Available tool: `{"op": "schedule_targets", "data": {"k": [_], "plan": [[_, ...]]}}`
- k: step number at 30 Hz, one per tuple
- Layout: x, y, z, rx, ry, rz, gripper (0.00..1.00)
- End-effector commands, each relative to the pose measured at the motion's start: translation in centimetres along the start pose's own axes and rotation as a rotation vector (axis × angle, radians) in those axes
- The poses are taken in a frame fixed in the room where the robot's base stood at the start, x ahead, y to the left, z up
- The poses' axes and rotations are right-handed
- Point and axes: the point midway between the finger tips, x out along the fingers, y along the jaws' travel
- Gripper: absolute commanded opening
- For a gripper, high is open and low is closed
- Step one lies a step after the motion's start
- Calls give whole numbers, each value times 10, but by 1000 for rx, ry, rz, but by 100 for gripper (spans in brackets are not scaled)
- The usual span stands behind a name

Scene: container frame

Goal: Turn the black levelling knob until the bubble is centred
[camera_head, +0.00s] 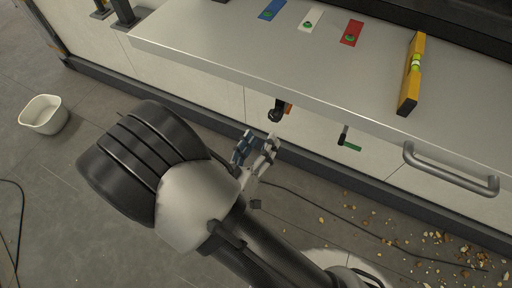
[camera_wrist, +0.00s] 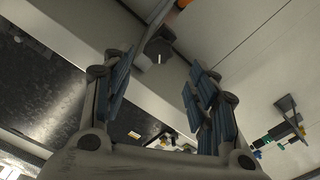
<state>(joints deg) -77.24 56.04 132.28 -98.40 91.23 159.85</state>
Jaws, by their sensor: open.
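The black knob (camera_head: 275,115) sticks out below the front edge of the bench, with an orange part beside it. In the wrist view a dark knob-like piece (camera_wrist: 157,52) with a pale mark shows beyond my fingertips; I cannot tell for sure that it is the same knob. My gripper (camera_head: 258,144) is open and empty, below and slightly left of the knob, apparently apart from it. Its two blue-padded fingers stand wide apart in the wrist view (camera_wrist: 158,78). The yellow spirit level (camera_head: 408,89) lies on the bench top, with a green vial (camera_head: 415,63); the bubble's position is too small to tell.
A black lever (camera_head: 343,134) with a green tag and a grey bar handle (camera_head: 450,177) project from the front. A white bin (camera_head: 43,115) stands on the floor.

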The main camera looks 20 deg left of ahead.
Motion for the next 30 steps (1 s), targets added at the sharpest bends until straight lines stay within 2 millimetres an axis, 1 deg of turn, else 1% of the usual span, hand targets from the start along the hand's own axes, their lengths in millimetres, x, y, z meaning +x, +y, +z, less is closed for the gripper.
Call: {"op": "schedule_targets", "data": {"k": [1, 3, 8, 30], "plan": [[-8, -1, 0, -1, 2, -4, 53], [-15, -1, 0, 0, 1, -2, 53], [-23, 0, 0, 0, 0, 0, 53], [-23, 0, 0, 0, -1, 1, 53]]}}
